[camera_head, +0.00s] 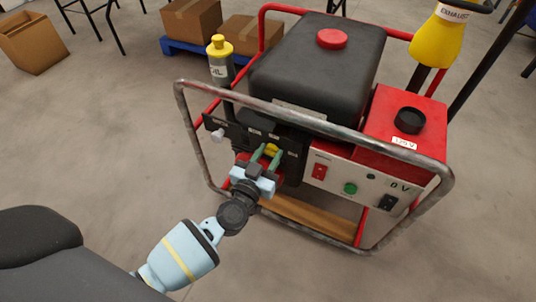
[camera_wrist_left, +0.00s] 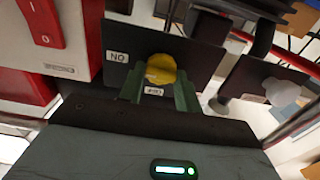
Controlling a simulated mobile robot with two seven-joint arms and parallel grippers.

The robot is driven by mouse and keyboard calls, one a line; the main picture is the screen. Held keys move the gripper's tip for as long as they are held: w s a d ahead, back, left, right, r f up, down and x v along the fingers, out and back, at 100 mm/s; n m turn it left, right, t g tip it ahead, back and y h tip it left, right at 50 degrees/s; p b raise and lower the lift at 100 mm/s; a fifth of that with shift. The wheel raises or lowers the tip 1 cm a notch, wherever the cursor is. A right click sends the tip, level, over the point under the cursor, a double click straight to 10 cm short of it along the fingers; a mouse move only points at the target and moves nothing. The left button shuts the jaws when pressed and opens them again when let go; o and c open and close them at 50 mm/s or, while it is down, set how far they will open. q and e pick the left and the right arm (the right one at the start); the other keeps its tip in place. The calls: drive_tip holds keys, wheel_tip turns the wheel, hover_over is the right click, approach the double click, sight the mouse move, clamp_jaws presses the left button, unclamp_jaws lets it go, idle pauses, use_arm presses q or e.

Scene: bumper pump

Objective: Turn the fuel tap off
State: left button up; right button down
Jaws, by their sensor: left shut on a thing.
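The fuel tap appears to be the round yellow knob (camera_wrist_left: 161,69) on a dark panel, beside a small label (camera_wrist_left: 117,57) that reads like "NO" in the left wrist view. In the head view the yellow knob (camera_head: 271,149) shows on the front of the generator, partly hidden by my fingers. My left gripper (camera_head: 267,153) has its green fingers at either side of the knob and is shut on it. In the left wrist view the fingers (camera_wrist_left: 160,92) flank the knob. My right gripper is not in view.
A grey tube frame (camera_head: 310,122) surrounds the generator, close to my left gripper. A red switch (camera_head: 320,171), a green button (camera_head: 350,188) and a white knob (camera_head: 217,135) are on the front. The floor (camera_head: 110,140) at left is clear.

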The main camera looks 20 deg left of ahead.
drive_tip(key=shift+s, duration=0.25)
